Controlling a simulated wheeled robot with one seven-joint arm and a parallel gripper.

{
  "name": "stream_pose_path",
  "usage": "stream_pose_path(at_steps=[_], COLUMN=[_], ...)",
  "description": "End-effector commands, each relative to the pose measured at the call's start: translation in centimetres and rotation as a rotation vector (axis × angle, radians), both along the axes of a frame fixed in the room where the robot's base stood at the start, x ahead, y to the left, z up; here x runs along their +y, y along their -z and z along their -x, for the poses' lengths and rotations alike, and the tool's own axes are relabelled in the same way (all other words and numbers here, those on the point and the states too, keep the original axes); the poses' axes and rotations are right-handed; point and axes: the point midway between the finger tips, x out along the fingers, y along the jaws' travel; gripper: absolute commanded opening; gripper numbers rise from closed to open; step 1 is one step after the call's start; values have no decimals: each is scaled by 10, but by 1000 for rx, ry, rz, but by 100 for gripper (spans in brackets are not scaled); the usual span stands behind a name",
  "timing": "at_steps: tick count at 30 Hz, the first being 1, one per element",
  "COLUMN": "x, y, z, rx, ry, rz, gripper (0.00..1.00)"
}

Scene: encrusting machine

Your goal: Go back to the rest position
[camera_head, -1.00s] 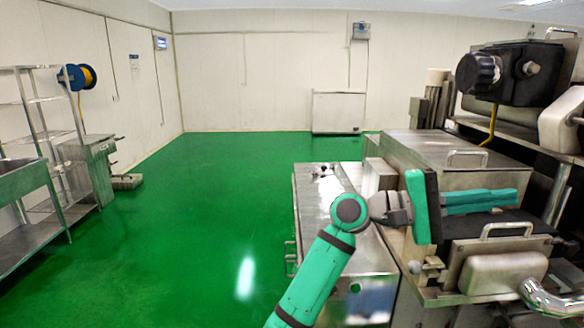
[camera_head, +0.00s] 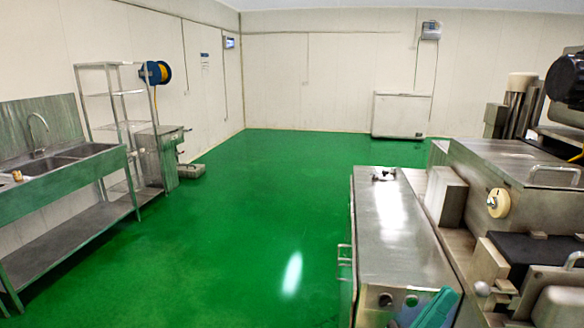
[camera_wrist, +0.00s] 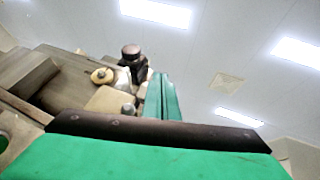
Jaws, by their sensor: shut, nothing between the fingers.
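My gripper (camera_wrist: 161,80) shows in the wrist view as two green fingers pressed together, with nothing between them. It points up past the machine, with ceiling lights behind it. In the head view only a green piece of my arm or gripper shows at the bottom edge, in front of the steel cabinet (camera_head: 400,240). The rest of my arm is out of that view. The encrusting machine (camera_head: 515,160) stands at the right, with a round cream knob (camera_head: 498,202) on its side. That knob also shows in the wrist view (camera_wrist: 102,76).
A steel sink bench (camera_head: 60,165), a wire shelf rack (camera_head: 110,92) and a blue hose reel (camera_head: 155,72) line the left wall. A white chest (camera_head: 399,115) stands at the back wall. The green floor (camera_head: 240,220) between is clear.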

Motion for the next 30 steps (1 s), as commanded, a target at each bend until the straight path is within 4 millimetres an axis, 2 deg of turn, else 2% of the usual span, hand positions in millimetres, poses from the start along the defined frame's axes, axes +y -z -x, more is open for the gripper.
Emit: stream_pose_path(at_steps=[1,8,14,23,30], x=[11,58,98,155,197], y=[16,77,131,208,261], z=[1,9,26,70,120], rx=[75,388,642,987,1224], ry=[21,120,199,298,355], rz=[29,179,330,594,835], gripper=[0,0,0,0,0])
